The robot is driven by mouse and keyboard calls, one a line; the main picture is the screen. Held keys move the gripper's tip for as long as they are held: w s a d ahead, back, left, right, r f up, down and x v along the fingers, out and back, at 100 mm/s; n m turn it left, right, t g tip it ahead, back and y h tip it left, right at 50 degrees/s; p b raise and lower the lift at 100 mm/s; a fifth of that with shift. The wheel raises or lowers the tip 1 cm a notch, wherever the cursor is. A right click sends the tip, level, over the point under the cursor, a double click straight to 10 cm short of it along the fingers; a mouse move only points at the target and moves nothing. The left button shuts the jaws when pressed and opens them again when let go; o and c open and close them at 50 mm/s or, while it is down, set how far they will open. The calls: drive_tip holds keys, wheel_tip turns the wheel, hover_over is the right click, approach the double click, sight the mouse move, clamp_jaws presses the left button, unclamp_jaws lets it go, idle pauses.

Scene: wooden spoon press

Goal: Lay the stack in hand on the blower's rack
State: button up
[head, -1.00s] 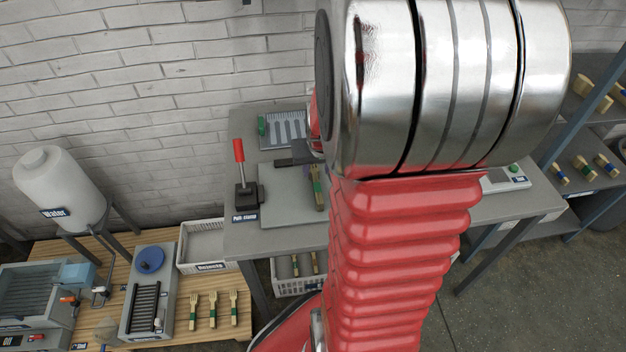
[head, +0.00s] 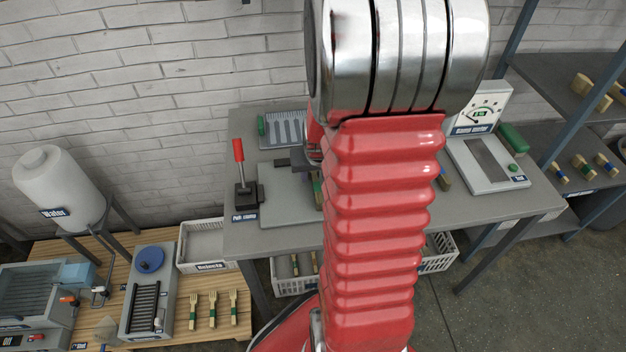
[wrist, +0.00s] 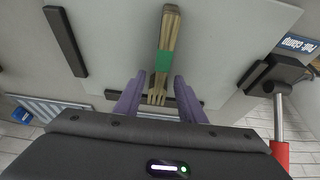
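A stack of wooden forks with a green band (wrist: 163,60) lies on a flat grey plate (wrist: 110,50) in the wrist view. In the head view my arm covers most of it. My gripper (wrist: 160,98) has two purple fingers standing apart, one on each side of the fork tines, with a gap visible beside them. It does not look closed on the stack. In the head view my gripper is mostly hidden behind my arm. A grey unit with a blue round part (head: 150,259) and a black slatted rack (head: 143,307) stands at lower left, perhaps the blower; I cannot read its label.
A pull clamp with a red lever (head: 239,160) stands left of the plate. Several banded fork stacks (head: 213,308) lie right of the slatted rack. A rejects crate (head: 205,266), a water tank (head: 60,188) and a gauge meter (head: 484,108) are nearby.

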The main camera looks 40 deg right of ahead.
drive_tip(key=shift+c, duration=0.2)
clamp_jaws()
idle(0.3)
drive_tip(key=shift+r, duration=0.1)
wheel_tip(320, 180, up, 10)
idle(0.7)
idle(0.3)
